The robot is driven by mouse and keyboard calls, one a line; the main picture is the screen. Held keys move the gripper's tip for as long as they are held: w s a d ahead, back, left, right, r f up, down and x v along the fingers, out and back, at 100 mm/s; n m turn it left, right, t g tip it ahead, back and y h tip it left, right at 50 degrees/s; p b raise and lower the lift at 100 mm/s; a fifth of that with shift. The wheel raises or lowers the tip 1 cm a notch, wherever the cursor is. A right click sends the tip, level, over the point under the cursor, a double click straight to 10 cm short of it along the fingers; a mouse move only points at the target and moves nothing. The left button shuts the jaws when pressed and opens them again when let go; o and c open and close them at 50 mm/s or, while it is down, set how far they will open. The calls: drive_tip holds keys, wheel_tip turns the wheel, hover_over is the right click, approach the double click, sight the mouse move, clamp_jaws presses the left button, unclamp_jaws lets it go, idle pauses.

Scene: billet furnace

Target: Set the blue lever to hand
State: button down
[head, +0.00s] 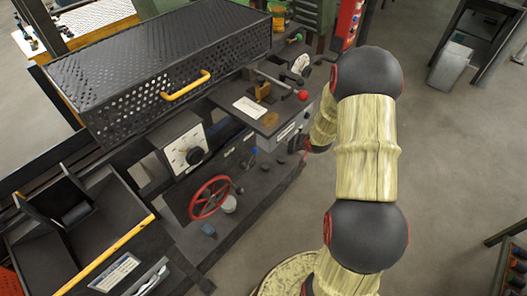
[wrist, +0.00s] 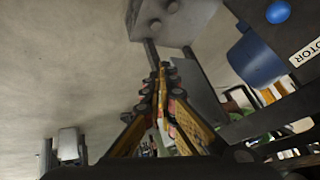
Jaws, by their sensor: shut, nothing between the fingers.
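The blue lever (head: 254,151) shows in the head view as a small blue-tipped handle low on the front of the dark machine, left of my gripper. In the wrist view a round blue knob (wrist: 278,12), probably its end, is at the top right on a dark panel, near a white label (wrist: 306,52) reading "MOTOR". The "hand" marking is not readable. My gripper (wrist: 162,70) is shut and empty, with the knob off to its right in that view.
A red handwheel (head: 209,197) and a dial (head: 185,152) are on the machine's front. A red-knobbed lever (head: 302,95) sticks out above my gripper. A perforated cover (head: 160,65) has a yellow handle. Open floor (head: 430,150) lies to the right.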

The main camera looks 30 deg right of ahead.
drive_tip(key=w+f+m+t+y, duration=0.2)
drive_tip(key=w+f+m+t, duration=0.15)
drive_tip(key=w+f, duration=0.25)
drive_tip(key=s+a+f+m+t+y, duration=0.1)
drive_tip(key=s+a+m+t+y, duration=0.2)
drive_tip(key=a+m+t+y, duration=0.1)
drive_tip(key=a+m+t, duration=0.1)
drive_tip(key=a+t, duration=0.1)
drive_tip(key=t, duration=0.1)
drive_tip(key=shift+a, duration=0.4)
drive_tip(key=shift+f, duration=0.1)
drive_tip(key=w+a+b, duration=0.2)
drive_tip(key=w+b, duration=0.1)
drive_tip(key=w, duration=0.7)
drive_tip(key=shift+s+a+r+b, duration=0.15)
drive_tip(key=shift+s+a+b, duration=0.1)
drive_tip(key=shift+s+a, duration=0.5)
drive_tip(key=shift+s+a+r+b, duration=0.1)
drive_tip(key=shift+s+a+b, duration=0.25)
drive_tip(key=shift+a, duration=0.6)
drive_tip(key=shift+s, duration=0.1)
